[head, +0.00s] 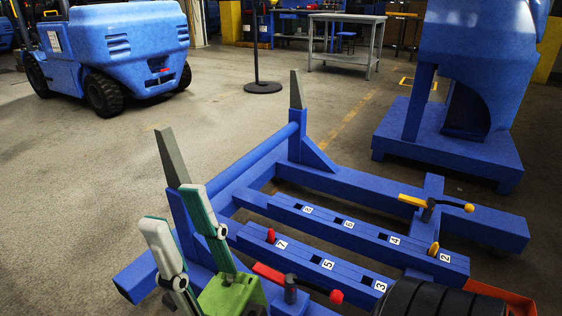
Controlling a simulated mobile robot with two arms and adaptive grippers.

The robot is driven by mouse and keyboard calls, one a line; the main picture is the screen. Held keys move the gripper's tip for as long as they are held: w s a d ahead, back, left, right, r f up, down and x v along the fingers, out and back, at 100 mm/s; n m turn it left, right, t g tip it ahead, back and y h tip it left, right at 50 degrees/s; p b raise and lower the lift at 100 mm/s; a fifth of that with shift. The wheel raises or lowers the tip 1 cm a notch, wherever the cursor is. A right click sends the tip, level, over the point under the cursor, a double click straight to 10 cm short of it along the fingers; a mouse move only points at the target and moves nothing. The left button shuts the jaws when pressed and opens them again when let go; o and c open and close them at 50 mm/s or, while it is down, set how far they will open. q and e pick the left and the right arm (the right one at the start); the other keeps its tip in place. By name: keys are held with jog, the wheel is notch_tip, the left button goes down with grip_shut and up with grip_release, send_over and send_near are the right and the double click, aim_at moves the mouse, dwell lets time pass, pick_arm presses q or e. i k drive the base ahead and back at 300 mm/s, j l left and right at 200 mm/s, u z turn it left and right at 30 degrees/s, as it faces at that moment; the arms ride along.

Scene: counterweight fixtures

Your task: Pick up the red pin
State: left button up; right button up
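The red pin (271,236) stands upright in the numbered blue rail, near the label 7. My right gripper (172,205) comes in at the lower left, with white and teal fingers pointing up and a green body below. Its two fingers are apart with nothing seen between them. It is to the left of the red pin and not touching it. My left gripper is not in view.
The blue fixture (215,200) has grey tapered posts (297,92). A red lever (268,272), a yellow lever (411,200) and a yellow pin (433,249) are on it. A black tyre-like object (440,299) is at the bottom right. A blue forklift (125,45) stands at the back left.

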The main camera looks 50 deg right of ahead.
aim_at(270, 233)
jog(key=i+z, duration=0.55)
jog(key=z, duration=0.25)
jog(key=i+z, duration=0.1)
jog(key=z, duration=0.4)
jog(key=i+z, duration=0.15)
jog(key=z, duration=0.35)
jog(key=i+z, duration=0.1)
jog(key=z, duration=0.4)
jog(key=j+z, duration=0.15)
jog(key=z, duration=0.35)
jog(key=i+j, duration=0.05)
